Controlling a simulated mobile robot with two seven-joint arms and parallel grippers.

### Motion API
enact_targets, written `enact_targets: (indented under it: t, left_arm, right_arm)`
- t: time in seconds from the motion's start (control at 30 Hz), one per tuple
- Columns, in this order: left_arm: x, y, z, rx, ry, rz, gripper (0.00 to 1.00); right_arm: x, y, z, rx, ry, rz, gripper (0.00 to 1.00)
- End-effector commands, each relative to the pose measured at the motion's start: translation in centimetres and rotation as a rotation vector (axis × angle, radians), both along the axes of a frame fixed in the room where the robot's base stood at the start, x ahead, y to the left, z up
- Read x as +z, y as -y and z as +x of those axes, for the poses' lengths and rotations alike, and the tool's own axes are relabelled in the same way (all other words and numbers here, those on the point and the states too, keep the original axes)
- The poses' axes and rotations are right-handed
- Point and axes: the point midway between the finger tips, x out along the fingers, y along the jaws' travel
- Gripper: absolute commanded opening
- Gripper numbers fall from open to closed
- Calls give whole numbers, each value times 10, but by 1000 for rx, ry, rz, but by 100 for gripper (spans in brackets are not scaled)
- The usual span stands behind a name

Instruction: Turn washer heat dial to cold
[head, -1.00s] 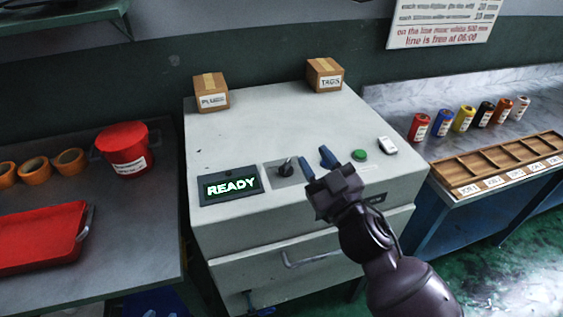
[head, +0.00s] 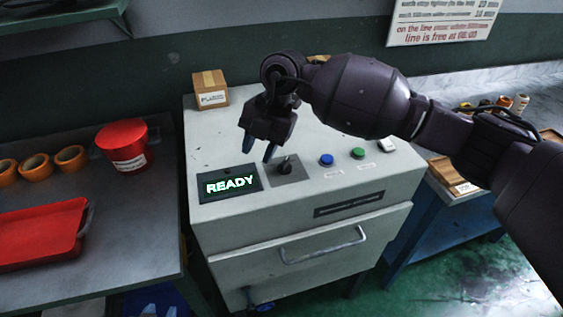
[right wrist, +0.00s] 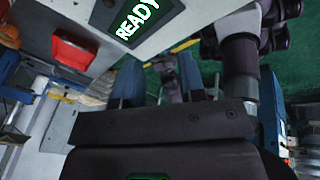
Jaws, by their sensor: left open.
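The black dial (head: 285,166) sits on a dark square plate on the top of the pale washer (head: 350,228), right of the green READY display (head: 229,184). I cannot read the dial's setting. My right gripper (head: 258,150), its arm coming in from the right, is open and points down. Its blue fingertips are apart, just left of the dial, with nothing visible between them; contact cannot be told. The right wrist view shows both fingers (right wrist: 158,78) apart, beside the READY display (right wrist: 137,17); the dial is not seen there. My left gripper is not recognisable.
A blue button (head: 326,159) and a green button (head: 358,153) stand right of the dial. A cardboard box (head: 210,89) is at the washer's back left. My right arm covers much of the washer's back right. A red bucket (head: 125,146) and red tray (head: 38,232) are left.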

Motion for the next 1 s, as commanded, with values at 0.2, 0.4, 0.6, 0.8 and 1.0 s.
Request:
enact_targets:
  t: [0.2, 0.4, 0.6, 0.8, 1.0]
  left_arm:
    - [1, 1, 2, 0, 3, -2, 41]
    - [0, 1, 0, 0, 0, -2, 41]
    - [-5, 0, -4, 3, -11, -2, 41]
    - [-9, 0, -8, 5, -19, -2, 41]
    - [-11, 0, -8, 5, -19, -2, 41]
  right_arm:
    - [24, 38, 35, -106, 100, -278, 37]
    - [19, 45, 40, -128, 116, -326, 37]
    - [-13, 45, 39, -127, 112, -323, 37]
    - [-47, 45, 39, -126, 112, -322, 37]
    - [-70, 44, 39, -125, 113, -321, 37]
